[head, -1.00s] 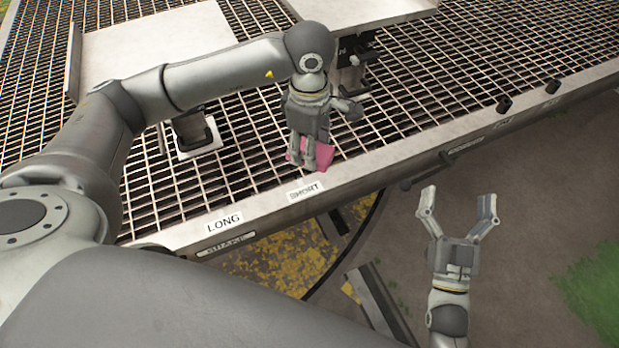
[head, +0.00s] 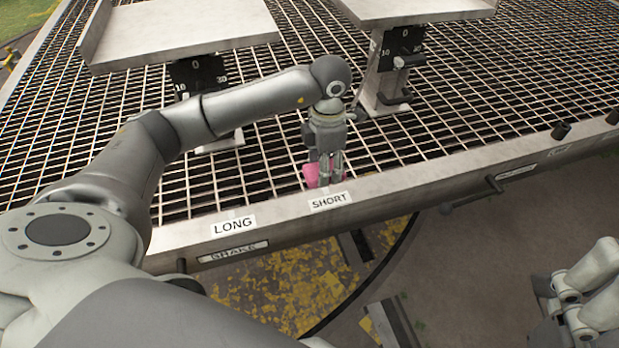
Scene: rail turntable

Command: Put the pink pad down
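The pink pad (head: 311,175) is just behind the front rail of the grating, by the SHORT label (head: 330,201). My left gripper (head: 325,182) points down over it with its fingers close together, and pink shows on both sides of them. The gripper appears shut on the pad. The fingers hide the pad's middle, and I cannot tell whether its lower edge touches the grating. My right gripper (head: 592,272) is at the lower right edge, partly cut off and away from the platform; its finger opening is unclear.
The LONG label (head: 233,226) is left of SHORT on the front rail (head: 420,190). Two raised metal trays (head: 180,38) (head: 420,8) stand on posts with black dials behind my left arm. A handle (head: 472,199) sticks out from the rail. Open grating lies to the right.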

